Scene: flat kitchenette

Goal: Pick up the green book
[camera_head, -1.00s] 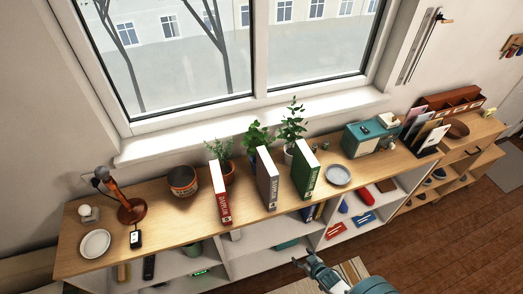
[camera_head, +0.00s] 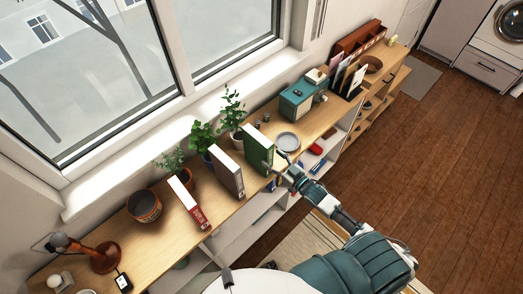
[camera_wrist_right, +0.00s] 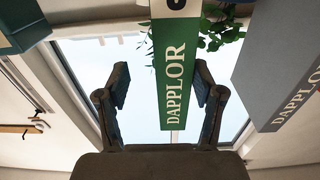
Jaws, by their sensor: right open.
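The green book (camera_head: 257,150) stands upright on the wooden shelf top, at the right end of a spaced row with a grey book (camera_head: 229,172) and a red book (camera_head: 189,203). My right gripper (camera_head: 284,168) is at the spine side of the green book, its far parts partly hard to make out. In the right wrist view, the green book (camera_wrist_right: 176,85) has its lettered spine between the two open fingers (camera_wrist_right: 163,88). Gaps show on both sides of the spine. The grey book (camera_wrist_right: 285,70) is outside the right finger. My left gripper is not in view.
Potted plants (camera_head: 203,138) stand behind the books by the window. A grey plate (camera_head: 288,141) lies just right of the green book. A teal box (camera_head: 297,104) stands farther right. A brown pot (camera_head: 144,206) and an orange lamp (camera_head: 102,256) are at the left.

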